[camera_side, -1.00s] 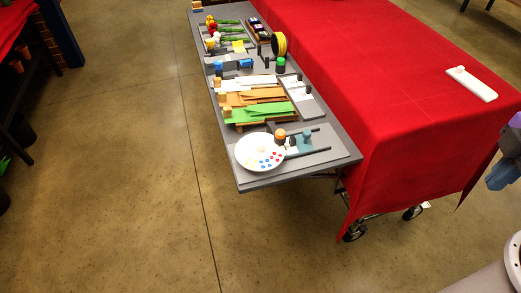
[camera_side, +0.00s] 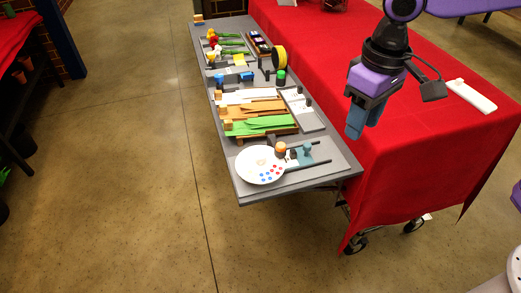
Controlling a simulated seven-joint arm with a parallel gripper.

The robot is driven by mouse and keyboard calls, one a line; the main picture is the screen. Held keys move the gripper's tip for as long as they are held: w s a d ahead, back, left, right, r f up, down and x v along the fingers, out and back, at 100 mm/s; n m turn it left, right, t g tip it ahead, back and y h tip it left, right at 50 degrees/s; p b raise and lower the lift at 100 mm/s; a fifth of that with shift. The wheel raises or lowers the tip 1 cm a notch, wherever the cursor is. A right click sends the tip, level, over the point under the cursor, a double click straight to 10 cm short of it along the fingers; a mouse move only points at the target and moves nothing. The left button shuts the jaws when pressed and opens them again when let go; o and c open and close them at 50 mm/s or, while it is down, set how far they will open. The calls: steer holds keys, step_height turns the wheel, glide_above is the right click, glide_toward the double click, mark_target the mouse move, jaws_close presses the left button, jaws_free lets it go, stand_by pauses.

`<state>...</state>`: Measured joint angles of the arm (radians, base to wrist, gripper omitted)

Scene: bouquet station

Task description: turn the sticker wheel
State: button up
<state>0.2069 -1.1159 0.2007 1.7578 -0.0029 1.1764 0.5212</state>
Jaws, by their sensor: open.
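The sticker wheel (camera_side: 254,169) is a white disc with red and blue dots near its lower right edge. It lies flat at the near end of the grey station board. Beside it on the right is a small mechanism with an orange-topped knob (camera_side: 280,147) and a teal block (camera_side: 303,153) between dark rails. My gripper (camera_side: 364,118) hangs above the red-covered table, up and to the right of the wheel, apart from it. It points down, is open and holds nothing. The gap between its blue fingers is hard to see from this angle.
Green, orange and white paper strips (camera_side: 258,107) lie on a rack behind the wheel. Farther back are a yellow-rimmed spool (camera_side: 279,57), a green-topped knob (camera_side: 281,76) and flowers (camera_side: 228,41). A white bar (camera_side: 470,96) lies on the red-covered table (camera_side: 420,150). Floor left of the board is clear.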

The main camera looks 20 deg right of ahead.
steer(key=w+a+m, duration=0.4)
steer(key=w+a, duration=0.4)
steer(key=m, duration=0.6)
glide_toward(260, 154)
step_height(260, 154, down, 9)
steer(key=shift+r, duration=0.1)
steer(key=c, duration=0.8)
